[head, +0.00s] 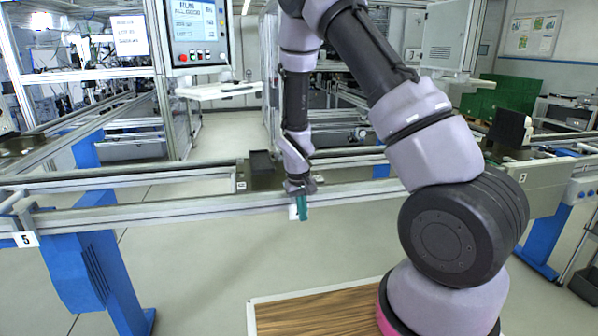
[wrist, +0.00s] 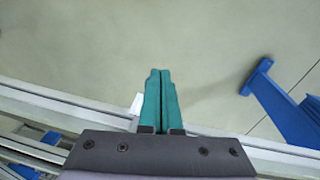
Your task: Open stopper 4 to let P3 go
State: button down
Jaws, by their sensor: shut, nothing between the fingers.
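My gripper (head: 302,208) hangs in front of the near rail of the conveyor, with its green fingers pointing down. In the wrist view the two green fingers (wrist: 160,74) lie side by side, shut, with nothing between them. A small white plate (head: 292,212) shows on the rail just left of the fingers, and it also shows in the wrist view (wrist: 136,104). Its number is hidden, so I cannot tell whether it marks stopper 4. A dark pallet-like block (head: 262,172) sits on the conveyor behind my gripper. A small label (head: 241,186) beside it is unreadable.
The conveyor rail (head: 150,209) runs across the view on blue legs (head: 90,270). A plate marked 5 (head: 25,240) hangs at the left. A control panel (head: 197,32) stands behind. A wooden board (head: 310,312) lies low in front. The floor around it is clear.

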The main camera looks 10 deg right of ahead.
jog(key=s+d+r+m+t+y, duration=0.1)
jog(key=s+r, duration=0.2)
jog(key=r, duration=0.7)
jog(key=s+d+r+m+t+y, duration=0.1)
jog(key=s+d+r, duration=0.1)
jog(key=r, duration=0.8)
jog(key=s+d+r+m+t+y, duration=0.1)
jog(key=s+r, duration=0.2)
jog(key=r, duration=0.7)
jog(key=s+d+r+m+t, duration=0.2)
jog(key=s+r+t, duration=0.1)
jog(key=s+r, duration=0.7)
jog(key=s, duration=0.3)
jog(key=shift+s+d, duration=0.25)
jog(key=shift+s, duration=0.05)
jog(key=shift+w, duration=0.15)
dwell(2.2)
